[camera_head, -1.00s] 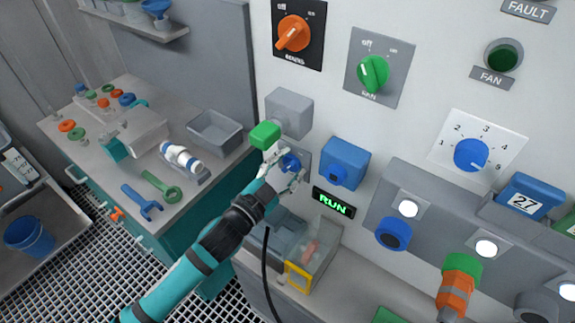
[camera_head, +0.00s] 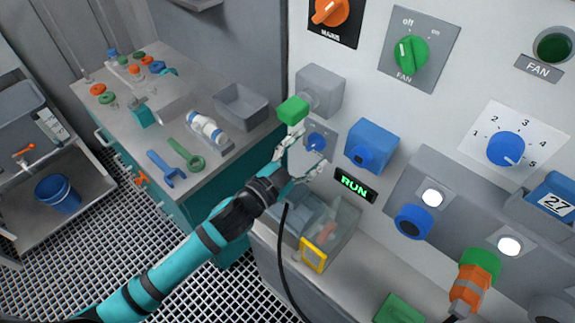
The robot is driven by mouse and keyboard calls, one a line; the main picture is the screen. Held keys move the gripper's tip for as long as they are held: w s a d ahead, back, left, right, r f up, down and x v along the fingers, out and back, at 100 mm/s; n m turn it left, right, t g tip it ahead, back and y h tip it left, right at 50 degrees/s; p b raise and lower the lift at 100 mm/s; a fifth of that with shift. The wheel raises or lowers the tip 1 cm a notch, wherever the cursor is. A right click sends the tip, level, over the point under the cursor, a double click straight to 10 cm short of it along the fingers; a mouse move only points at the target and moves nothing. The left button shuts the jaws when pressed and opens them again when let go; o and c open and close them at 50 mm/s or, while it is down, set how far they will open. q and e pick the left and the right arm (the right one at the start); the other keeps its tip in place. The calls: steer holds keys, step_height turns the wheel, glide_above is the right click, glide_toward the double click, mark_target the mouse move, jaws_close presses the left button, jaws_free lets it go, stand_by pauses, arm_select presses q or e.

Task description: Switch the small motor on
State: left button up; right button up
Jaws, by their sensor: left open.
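A small blue switch knob (camera_head: 316,141) sits on a grey plate on the white panel. My left gripper (camera_head: 303,158) is open and empty just below and left of this knob, its fingers spread; I cannot tell whether a fingertip touches the panel. A display reading RUN (camera_head: 355,184) glows green to the lower right of the knob. No label naming the small motor is readable. A grey box (camera_head: 320,90) with a green block (camera_head: 293,110) juts out above the knob. My right gripper is not in view.
An orange rotary switch (camera_head: 330,10), a green FAN switch (camera_head: 411,54) and a blue numbered dial (camera_head: 506,149) are higher on the panel. A grey ledge with lamps (camera_head: 432,198) juts out at right.

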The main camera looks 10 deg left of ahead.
arm_select(q)
steer(key=v, duration=0.9)
steer(key=shift+s+a, duration=0.2)
steer(key=shift+s, duration=0.1)
steer(key=s+a+f+n+g+y, duration=0.4)
steer(key=a+f+n+y, duration=0.4)
steer(key=a+f+y, duration=0.1)
steer(key=s+a+f+n+g+y, duration=0.1)
steer(key=s+a+f+n+g, duration=0.2)
steer(key=s, duration=0.4)
steer(key=s+a+f+g, duration=0.2)
steer(key=s+g, duration=0.2)
steer(key=s, duration=0.2)
step_height(320, 180, down, 26)
steer(key=s+g+b, duration=0.1)
steer(key=s+a+f+g+b, duration=0.1)
steer(key=s+a+f, duration=0.2)
steer(key=s+f, duration=1.4)
step_height(320, 180, down, 2)
steer(key=shift+s+f+g+y+b, duration=0.1)
steer(key=shift+s+g+y+b, duration=0.1)
steer(key=shift+g+y+b, duration=0.1)
